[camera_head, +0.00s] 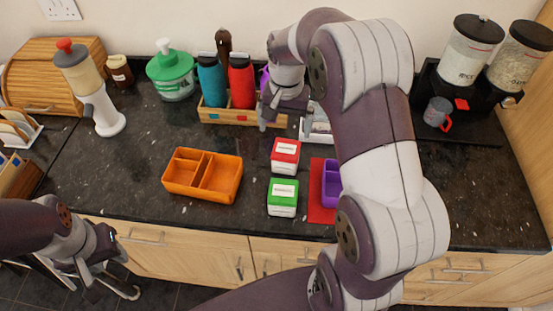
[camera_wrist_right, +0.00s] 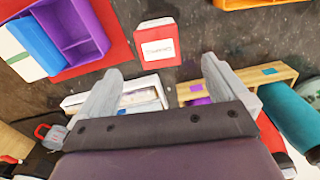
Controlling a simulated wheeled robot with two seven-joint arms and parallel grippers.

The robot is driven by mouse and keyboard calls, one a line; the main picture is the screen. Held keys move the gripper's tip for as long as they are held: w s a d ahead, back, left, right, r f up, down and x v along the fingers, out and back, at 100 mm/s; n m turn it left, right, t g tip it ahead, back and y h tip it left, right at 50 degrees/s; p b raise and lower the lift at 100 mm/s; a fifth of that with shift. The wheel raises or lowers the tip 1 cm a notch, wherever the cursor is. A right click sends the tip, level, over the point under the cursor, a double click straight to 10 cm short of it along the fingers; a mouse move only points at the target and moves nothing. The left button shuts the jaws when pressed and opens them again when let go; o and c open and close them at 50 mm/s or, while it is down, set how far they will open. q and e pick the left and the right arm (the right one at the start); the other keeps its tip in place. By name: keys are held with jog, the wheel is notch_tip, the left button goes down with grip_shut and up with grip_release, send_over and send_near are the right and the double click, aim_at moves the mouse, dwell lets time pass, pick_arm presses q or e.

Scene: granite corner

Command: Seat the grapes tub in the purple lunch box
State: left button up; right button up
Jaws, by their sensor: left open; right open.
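A tub with a green lid (camera_head: 283,192) stands on the counter; its label is too small to read. Behind it stands a red-lidded tub (camera_head: 286,150), also seen in the right wrist view (camera_wrist_right: 158,32), its label blurred. I cannot confirm which is the grapes tub. The purple lunch box (camera_head: 332,182) is partly hidden by my right arm; its compartments show in the right wrist view (camera_wrist_right: 84,28). My right gripper (camera_head: 283,122) is open and empty, behind the red-lidded tub near the wooden crate. My left gripper (camera_head: 100,276) is open and empty, low in front of the counter.
The lunch box is on a red mat (camera_head: 318,210). An orange divided box (camera_head: 222,180) sits left of the tubs. A wooden crate (camera_head: 215,115) with bottles and a white holder (camera_head: 320,130) stand behind. Dispensers and a mug (camera_head: 437,112) are at right. Counter left of the orange box is clear.

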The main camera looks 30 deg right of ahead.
aim_at(286, 148)
jog(key=f, duration=0.2)
jog(key=f+p, duration=0.1)
jog(key=f, duration=0.2)
jog(key=f+p, duration=0.1)
jog(key=f, duration=0.2)
jog(key=shift+w+d+f, duration=0.1)
jog(key=shift+d+f, duration=0.1)
jog(key=shift+d, duration=0.1)
jog(key=shift+f, duration=0.45)
jog(key=c, duration=1.2)
